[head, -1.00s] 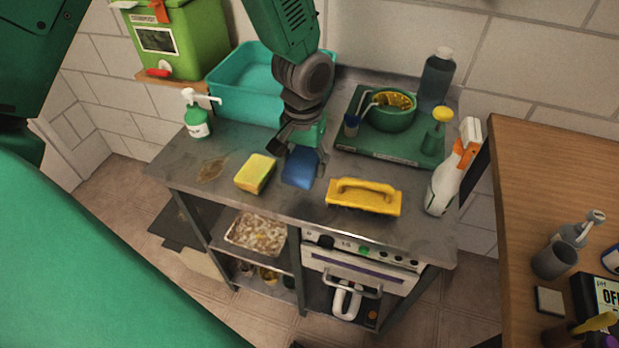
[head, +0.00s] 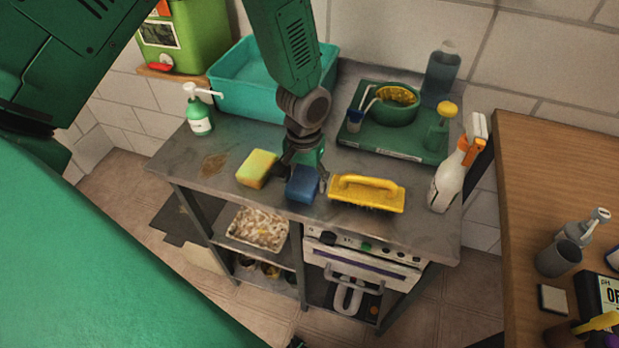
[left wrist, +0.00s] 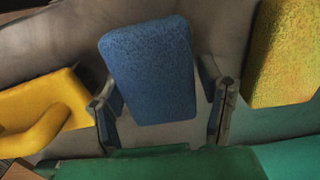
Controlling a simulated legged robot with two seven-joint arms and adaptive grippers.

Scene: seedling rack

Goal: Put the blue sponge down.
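The blue sponge (head: 301,186) is at the front part of the grey metal counter, between a yellow-green sponge and a yellow brush. It appears to rest on the counter. My left gripper (head: 303,172) is low over it, pointing down. In the left wrist view the blue sponge (left wrist: 152,70) lies between the two fingers of the left gripper (left wrist: 163,108). The fingers stand wider than the sponge, with a clear gap on the right side and a narrow one on the left. My right gripper is not in view.
The yellow-green sponge (head: 257,168) is close on the left, the yellow-handled brush (head: 367,194) close on the right. Behind are a teal basin (head: 240,98) and a green tray (head: 412,151) with a bowl. A spray bottle (head: 449,180) stands at the counter's right end.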

